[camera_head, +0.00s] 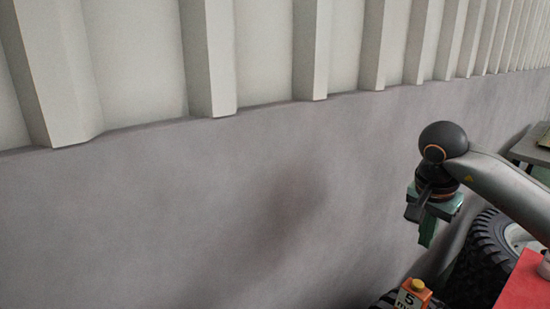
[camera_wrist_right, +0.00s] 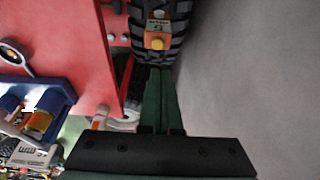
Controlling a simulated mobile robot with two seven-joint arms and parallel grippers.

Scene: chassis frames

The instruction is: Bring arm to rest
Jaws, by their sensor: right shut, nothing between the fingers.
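My right gripper (camera_head: 428,232) hangs pointing down at the end of my right arm, which comes in from the right in the head view. It is in front of the grey wall, above and beside a dark tyre. In the right wrist view its green fingers (camera_wrist_right: 161,128) are together with nothing between them. My left gripper is in neither view.
A tyre (camera_head: 483,262) and a red chassis panel (camera_head: 527,285) stand at the lower right. A blue part (camera_wrist_right: 62,100) shows at left. The grey wall (camera_head: 180,220) fills the left.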

